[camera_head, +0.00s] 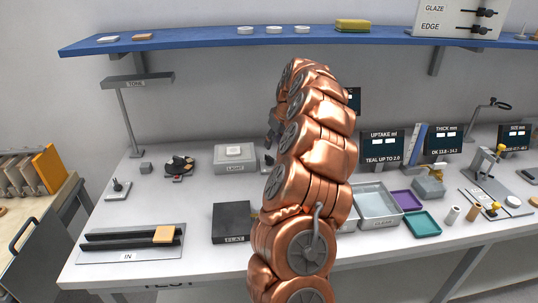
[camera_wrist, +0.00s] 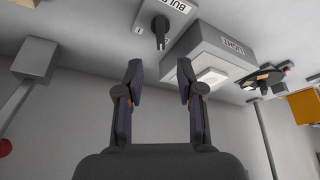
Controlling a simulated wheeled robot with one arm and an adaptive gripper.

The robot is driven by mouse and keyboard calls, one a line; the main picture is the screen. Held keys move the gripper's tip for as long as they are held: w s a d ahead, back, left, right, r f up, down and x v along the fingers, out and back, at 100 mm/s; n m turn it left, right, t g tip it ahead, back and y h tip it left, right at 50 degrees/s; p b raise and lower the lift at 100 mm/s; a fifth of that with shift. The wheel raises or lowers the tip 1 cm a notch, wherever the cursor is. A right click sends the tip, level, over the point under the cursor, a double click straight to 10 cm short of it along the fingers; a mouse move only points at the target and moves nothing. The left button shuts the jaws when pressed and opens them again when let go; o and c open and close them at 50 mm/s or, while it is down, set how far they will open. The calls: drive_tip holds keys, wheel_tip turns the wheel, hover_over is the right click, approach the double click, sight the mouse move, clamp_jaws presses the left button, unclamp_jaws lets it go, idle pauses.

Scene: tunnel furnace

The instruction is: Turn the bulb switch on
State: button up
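The bulb switch (camera_wrist: 148,17) is a small grey box at the top of the wrist view, with a partly cut-off label starting "BUL" and a black knob (camera_wrist: 160,32). A small mark shows beside the knob; I cannot tell the switch's state. My gripper (camera_wrist: 160,72) is open and empty, its two fingers apart. The knob shows beyond the gap between the fingertips, with no visible contact. In the head view my copper arm hides most of the switch area, and only a dark bit of my gripper (camera_head: 272,125) shows at its left edge.
A grey box labelled LIGHT (camera_head: 235,158) with a white pad stands close to the switch; it also shows in the wrist view (camera_wrist: 212,50). A blue shelf (camera_head: 200,42) spans above.

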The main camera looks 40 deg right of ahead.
sight(268, 155)
drive_tip(key=shift+p+x, duration=0.9)
drive_tip(key=shift+x, duration=2.9)
clamp_jaws()
